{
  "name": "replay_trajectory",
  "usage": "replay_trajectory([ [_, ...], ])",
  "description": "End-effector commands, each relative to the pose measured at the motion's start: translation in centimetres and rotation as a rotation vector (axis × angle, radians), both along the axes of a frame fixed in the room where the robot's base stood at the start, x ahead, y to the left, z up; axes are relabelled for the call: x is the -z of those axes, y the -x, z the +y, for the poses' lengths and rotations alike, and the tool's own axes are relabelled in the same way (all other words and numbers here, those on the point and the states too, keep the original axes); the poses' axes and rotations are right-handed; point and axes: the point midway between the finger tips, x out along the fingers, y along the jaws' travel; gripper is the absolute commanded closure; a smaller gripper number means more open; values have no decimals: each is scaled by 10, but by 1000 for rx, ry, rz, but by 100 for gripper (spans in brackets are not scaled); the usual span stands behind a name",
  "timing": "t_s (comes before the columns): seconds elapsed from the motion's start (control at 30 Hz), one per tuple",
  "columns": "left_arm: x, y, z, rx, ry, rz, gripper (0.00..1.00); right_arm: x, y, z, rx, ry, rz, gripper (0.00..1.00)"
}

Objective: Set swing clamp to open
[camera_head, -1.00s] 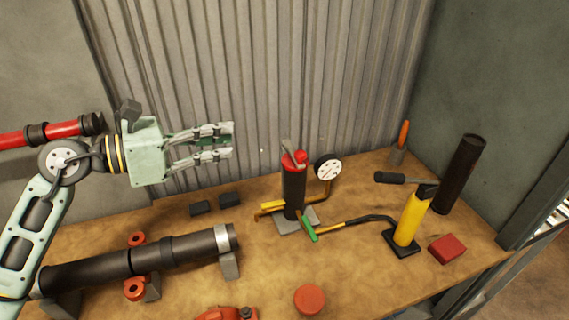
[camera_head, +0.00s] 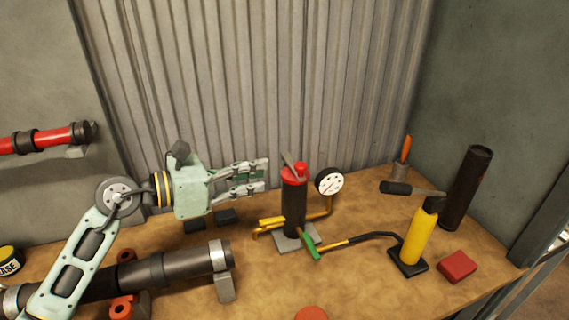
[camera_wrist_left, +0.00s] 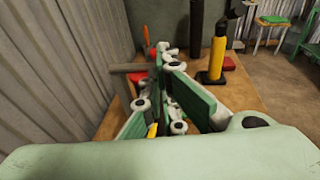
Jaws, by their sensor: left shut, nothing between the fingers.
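A dark upright cylinder (camera_head: 293,207) with a red top (camera_head: 294,174) stands on a grey plate on the bench. A short grey metal arm (camera_head: 289,160) slants across its top; this looks like the swing clamp, but I cannot clearly tell its position. My left gripper (camera_head: 266,174) is just left of the red top, fingers pointing right, shut and empty. A small gap seems to separate them. In the left wrist view, a grey bar (camera_wrist_left: 133,67) shows just beyond and left of the fingers, which hide most of the cylinder. My right gripper is not in view.
A round gauge (camera_head: 329,182) stands close right of the cylinder. A yellow pump (camera_head: 415,238) with a hose, a black tube (camera_head: 467,186) and a red block (camera_head: 457,266) are farther right. A large dark pipe (camera_head: 180,264) lies below my left arm. Corrugated wall (camera_head: 270,80) is behind.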

Motion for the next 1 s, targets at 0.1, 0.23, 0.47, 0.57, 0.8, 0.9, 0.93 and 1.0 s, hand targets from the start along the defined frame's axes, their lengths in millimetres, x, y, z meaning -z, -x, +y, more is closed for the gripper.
replay_trajectory([
  [0.1, -1, -12, -24, 2, 3, 2, 100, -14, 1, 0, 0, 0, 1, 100],
  [0.23, 4, -22, -44, 1, 2, 1, 100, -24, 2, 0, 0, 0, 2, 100],
  [0.47, 11, -32, -62, 0, -1, 0, 100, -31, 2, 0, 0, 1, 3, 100],
  [0.57, 13, -33, -65, 0, 0, 0, 100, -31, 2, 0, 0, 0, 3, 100],
  [0.8, 13, -33, -65, -1, -1, -1, 100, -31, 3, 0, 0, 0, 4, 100],
  [0.9, 13, -33, -65, -1, -1, -1, 100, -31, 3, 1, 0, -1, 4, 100],
  [0.93, 13, -33, -65, -2, -1, -1, 100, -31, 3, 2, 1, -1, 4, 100],
  [1.0, 13, -33, -66, -5, 0, -1, 100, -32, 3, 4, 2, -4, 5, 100],
])
